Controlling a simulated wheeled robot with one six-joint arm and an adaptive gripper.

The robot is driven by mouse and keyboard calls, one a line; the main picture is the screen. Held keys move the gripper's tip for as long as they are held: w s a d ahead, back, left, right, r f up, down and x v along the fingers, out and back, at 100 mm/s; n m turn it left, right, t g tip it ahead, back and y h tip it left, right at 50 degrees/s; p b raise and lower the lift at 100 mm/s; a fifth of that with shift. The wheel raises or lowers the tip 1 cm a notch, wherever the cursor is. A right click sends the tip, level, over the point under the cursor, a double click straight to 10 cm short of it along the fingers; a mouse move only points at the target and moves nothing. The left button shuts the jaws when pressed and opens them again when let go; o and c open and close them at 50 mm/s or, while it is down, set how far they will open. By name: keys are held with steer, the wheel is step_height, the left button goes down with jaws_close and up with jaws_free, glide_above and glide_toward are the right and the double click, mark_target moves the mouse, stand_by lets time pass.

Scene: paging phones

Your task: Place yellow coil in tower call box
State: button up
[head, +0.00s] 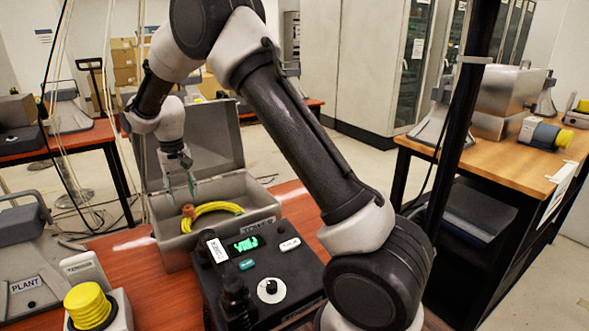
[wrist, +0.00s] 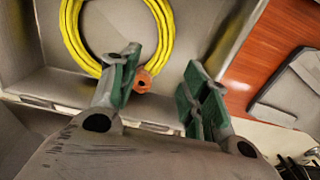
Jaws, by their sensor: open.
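The yellow coil (head: 222,206) lies inside an open grey metal box (head: 245,222), whose lid (head: 190,140) stands raised behind it. An orange-brown piece (head: 187,210) sits on the coil's near left side. In the wrist view the coil (wrist: 165,30) is a loop on the box floor, with the orange-brown piece (wrist: 141,80) at its lower edge. My gripper (head: 190,184) is over the box, fingers pointing down. In the wrist view my gripper (wrist: 163,72) is open, its green-padded fingers apart and nothing held between them. No tower label is readable on this box.
A black control box (head: 265,275) with a green display stands right of the grey box. At the left are a grey unit labelled PLANT (head: 28,285) and a yellow ribbed knob (head: 88,305). A wooden table (head: 490,165) with equipment stands at right.

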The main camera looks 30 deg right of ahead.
steer(key=s+d+r+t, duration=0.2)
steer(key=s+d+r, duration=1.4)
steer(key=s+r, duration=0.25)
steer(key=s+d+t, duration=0.1)
steer(key=s+d, duration=0.2)
steer(key=s, duration=0.7)
steer(key=s+d+t, duration=0.1)
steer(key=s+d, duration=0.3)
steer(key=s, duration=0.6)
steer(key=shift+s+d+r, duration=0.15)
steer(key=shift+d, duration=0.15)
